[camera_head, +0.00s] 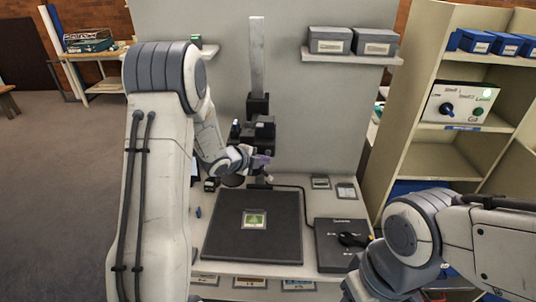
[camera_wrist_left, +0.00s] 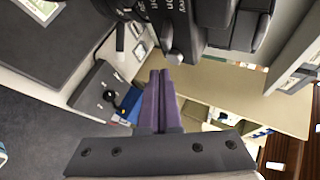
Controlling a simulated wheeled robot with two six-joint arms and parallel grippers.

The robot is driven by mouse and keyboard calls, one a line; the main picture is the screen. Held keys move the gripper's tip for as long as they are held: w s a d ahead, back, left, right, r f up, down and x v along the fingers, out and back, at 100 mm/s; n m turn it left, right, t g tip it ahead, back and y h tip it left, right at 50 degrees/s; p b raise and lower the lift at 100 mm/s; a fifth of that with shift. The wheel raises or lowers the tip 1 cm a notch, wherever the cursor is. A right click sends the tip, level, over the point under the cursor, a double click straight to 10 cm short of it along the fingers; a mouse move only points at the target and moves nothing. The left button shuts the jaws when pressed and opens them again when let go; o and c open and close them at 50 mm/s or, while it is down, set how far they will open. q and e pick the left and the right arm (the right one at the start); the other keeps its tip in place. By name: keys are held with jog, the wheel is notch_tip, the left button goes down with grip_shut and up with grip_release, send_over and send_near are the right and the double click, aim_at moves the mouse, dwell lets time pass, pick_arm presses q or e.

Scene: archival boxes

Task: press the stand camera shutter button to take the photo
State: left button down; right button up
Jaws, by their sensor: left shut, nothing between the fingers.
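The stand camera (camera_head: 264,127) is a black body mounted on a grey upright column above a dark copy board (camera_head: 225,240). A small card with a green picture (camera_head: 254,219) lies flat on the board. My left gripper (camera_head: 262,162) is at the camera's lower front in the head view. In the left wrist view its purple fingers (camera_wrist_left: 160,76) are closed together and empty. Their tips lie just below a round silver button (camera_wrist_left: 175,57) on the black camera body (camera_wrist_left: 232,22). I cannot tell whether they touch it. My right gripper's fingers are out of view.
A dark control box (camera_head: 333,232) with a black knob stands right of the board. Grey boxes (camera_head: 330,40) sit on a wall shelf. A cream shelf unit (camera_head: 410,110) holds blue boxes (camera_head: 476,41) and a white panel (camera_head: 459,103). My right arm fills the lower right.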

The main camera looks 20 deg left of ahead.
pick_arm(q)
jog(key=shift+w, duration=0.1)
dwell(0.4)
jog(key=shift+w+a, duration=0.1)
jog(key=shift+w, duration=0.2)
jog(key=shift+w+a, duration=0.15)
jog(key=shift+w, duration=0.3)
dwell(0.7)
jog(key=shift+s, duration=0.15)
jog(key=shift+s+d+b, duration=0.25)
jog(key=shift+s+b, duration=0.15)
jog(key=shift+s, duration=0.3)
jog(key=s+b, duration=0.1)
jog(key=s, duration=0.1)
jog(key=s+d+b, duration=0.1)
jog(key=s, duration=0.1)
jog(key=shift+s+d, duration=0.2)
jog(key=shift+s, duration=0.2)
